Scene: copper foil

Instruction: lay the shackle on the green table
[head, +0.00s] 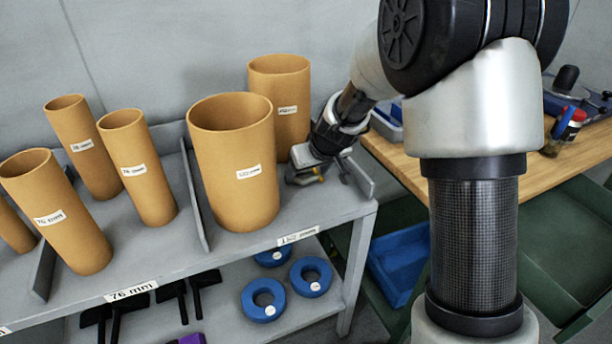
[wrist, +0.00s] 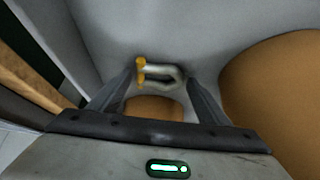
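The shackle (wrist: 162,76) is a silvery U-shaped piece with a yellow-orange pin at its left end in the wrist view. It lies between the two fingertips of my gripper (wrist: 161,78), with almost no gap at either end. I cannot tell whether the fingers press on it. In the head view my gripper (head: 318,168) is low over the right end of the grey shelf, and a yellow bit of the shackle (head: 320,178) shows beneath it. Dark green panels (head: 520,250) show at the lower right; I cannot tell whether they belong to the green table.
A large tan tube (head: 235,190) stands close left of my gripper, with another tube (head: 280,90) behind. A low grey divider (head: 358,178) borders the right. A wooden bench (head: 400,155) stands beyond it. Blue rings (head: 263,301) lie on the lower shelf.

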